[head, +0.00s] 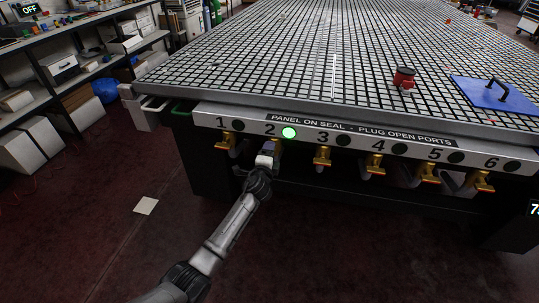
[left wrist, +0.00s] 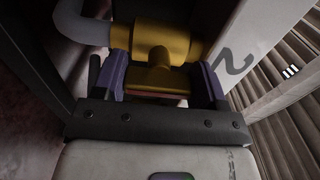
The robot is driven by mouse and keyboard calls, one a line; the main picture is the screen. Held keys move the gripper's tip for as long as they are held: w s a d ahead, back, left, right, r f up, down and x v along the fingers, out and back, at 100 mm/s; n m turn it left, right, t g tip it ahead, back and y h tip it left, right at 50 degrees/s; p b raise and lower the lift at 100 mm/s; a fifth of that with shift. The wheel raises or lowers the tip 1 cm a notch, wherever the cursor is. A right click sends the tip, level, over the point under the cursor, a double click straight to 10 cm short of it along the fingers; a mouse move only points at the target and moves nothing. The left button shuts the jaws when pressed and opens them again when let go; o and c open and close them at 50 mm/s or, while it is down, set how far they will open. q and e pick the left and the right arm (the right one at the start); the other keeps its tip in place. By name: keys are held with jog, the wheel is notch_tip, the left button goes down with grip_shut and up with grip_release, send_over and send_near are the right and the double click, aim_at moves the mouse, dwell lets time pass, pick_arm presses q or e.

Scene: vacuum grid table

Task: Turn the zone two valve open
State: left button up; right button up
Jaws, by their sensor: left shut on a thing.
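The zone two valve (head: 278,145) is a brass fitting under the number 2 on the table's front panel (head: 350,133). My left gripper (head: 267,156) is at this valve and hides most of it in the head view. In the left wrist view, the brass valve body (left wrist: 165,42) with a grey pipe lies just beyond the left gripper (left wrist: 161,84). The round lamp (head: 289,132) beside the 2 glows green. My right gripper is not in view.
Zone three's valve (head: 322,157) hangs close to the right, with several others further along. Their lamps are dark. A red-and-black object (head: 404,78) and a blue plate with a handle (head: 495,96) lie on the grid table (head: 270,75). Floor in front is mostly clear.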

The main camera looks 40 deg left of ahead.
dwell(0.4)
pick_arm(q)
jog(key=o, duration=0.9)
jog(key=shift+o, duration=0.2)
jog(key=shift+s, duration=0.1)
jog(key=shift+s+d+r+p, duration=0.1)
jog(key=shift+s+d+p, duration=0.05)
jog(key=shift+s+p, duration=0.15)
jog(key=p+v, duration=0.5)
jog(key=v, duration=0.8)
